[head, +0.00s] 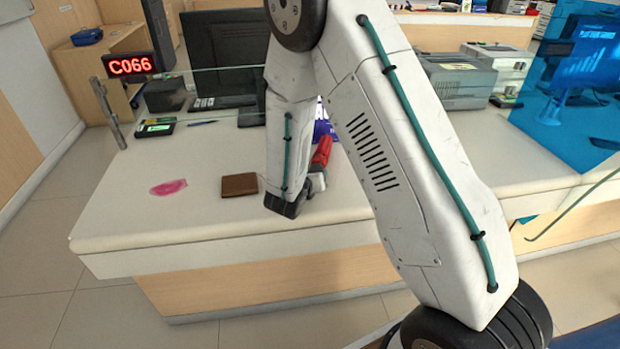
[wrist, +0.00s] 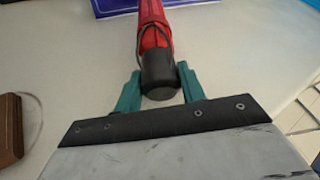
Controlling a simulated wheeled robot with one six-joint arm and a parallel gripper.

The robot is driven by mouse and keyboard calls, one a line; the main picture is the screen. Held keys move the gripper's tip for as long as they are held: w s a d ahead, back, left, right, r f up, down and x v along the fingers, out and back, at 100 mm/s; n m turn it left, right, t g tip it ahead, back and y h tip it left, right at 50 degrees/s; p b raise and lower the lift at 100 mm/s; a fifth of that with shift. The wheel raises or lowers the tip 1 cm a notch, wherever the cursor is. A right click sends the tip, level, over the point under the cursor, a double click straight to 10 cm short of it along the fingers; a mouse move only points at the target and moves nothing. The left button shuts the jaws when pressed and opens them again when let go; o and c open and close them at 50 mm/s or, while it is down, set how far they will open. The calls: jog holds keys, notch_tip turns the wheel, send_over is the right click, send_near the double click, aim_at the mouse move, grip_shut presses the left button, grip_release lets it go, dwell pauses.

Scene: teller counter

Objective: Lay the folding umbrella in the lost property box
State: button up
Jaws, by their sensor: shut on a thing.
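The folding umbrella (wrist: 154,22) is red with a black handle end (wrist: 160,75) and a thin dark strap. My gripper (wrist: 159,72) has its teal fingers on both sides of the black handle end and is shut on it. The umbrella points away from the gripper over the pale counter; I cannot tell whether it touches the top. In the head view the red umbrella (head: 321,152) shows in part beside my arm, which hides the rest and most of the gripper. A blue printed item (head: 325,124) stands behind it; whether it is the lost property box I cannot tell.
A brown wallet (head: 239,185) and a pink patch (head: 168,187) lie on the counter to the left. A C066 display (head: 130,65), a dark monitor (head: 222,55) and a glass screen stand behind. A grey printer (head: 460,80) is at right.

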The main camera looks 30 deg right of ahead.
jog(key=shift+s+f, duration=0.1)
jog(key=shift+f, duration=0.75)
jog(key=shift+a, duration=0.25)
jog(key=shift+f, duration=0.1)
jog(key=o, duration=1.2)
jog(key=shift+c, duration=0.2)
